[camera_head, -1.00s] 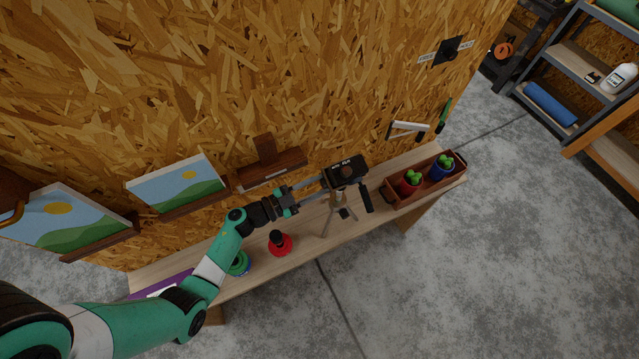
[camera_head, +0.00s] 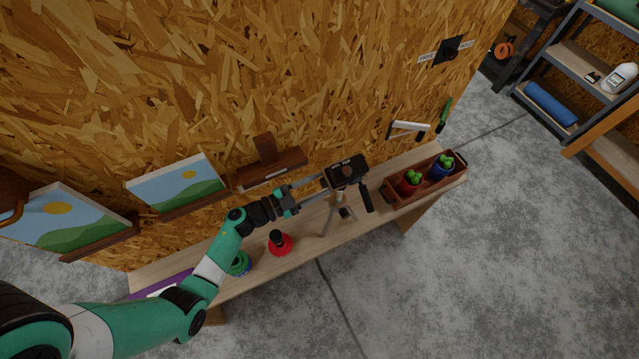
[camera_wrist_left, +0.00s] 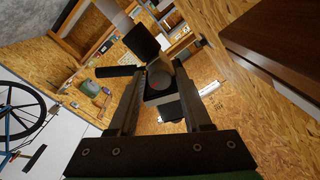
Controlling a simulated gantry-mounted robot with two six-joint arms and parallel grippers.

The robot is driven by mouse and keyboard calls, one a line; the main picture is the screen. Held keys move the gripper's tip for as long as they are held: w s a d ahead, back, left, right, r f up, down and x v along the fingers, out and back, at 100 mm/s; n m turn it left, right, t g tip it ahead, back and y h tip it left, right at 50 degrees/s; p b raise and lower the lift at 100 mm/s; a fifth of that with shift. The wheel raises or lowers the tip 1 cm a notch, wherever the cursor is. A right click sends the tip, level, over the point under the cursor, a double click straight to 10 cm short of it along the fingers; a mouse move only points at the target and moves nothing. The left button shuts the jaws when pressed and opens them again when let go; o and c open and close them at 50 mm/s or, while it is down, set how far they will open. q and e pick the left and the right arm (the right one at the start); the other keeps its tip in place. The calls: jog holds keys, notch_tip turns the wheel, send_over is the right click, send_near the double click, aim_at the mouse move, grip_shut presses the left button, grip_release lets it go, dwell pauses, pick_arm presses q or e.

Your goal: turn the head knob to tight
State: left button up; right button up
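A small tripod (camera_head: 325,222) stands on the bench, with a black block-shaped head (camera_head: 346,171) on top. The head carries small white lettering, too small to read surely, and a dark handle (camera_head: 367,197) hangs from its right side. My left gripper (camera_head: 326,184) comes in from the left, its fingers apart and reaching to the head's left side. In the left wrist view, a grey round knob (camera_wrist_left: 160,74) shows between the fingertips, with black parts of the head around it. I cannot tell whether the fingers touch it. My right gripper is not in view.
A red object with a black top (camera_head: 280,243) and a green round object (camera_head: 239,263) are on the bench left of the tripod. A wooden tray (camera_head: 400,203) holding red and blue cups stands right. A wooden wall shelf (camera_head: 271,168) is close above my gripper.

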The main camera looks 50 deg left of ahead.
pick_arm(q)
jog(key=v, duration=1.1)
jog(key=shift+s, duration=0.3)
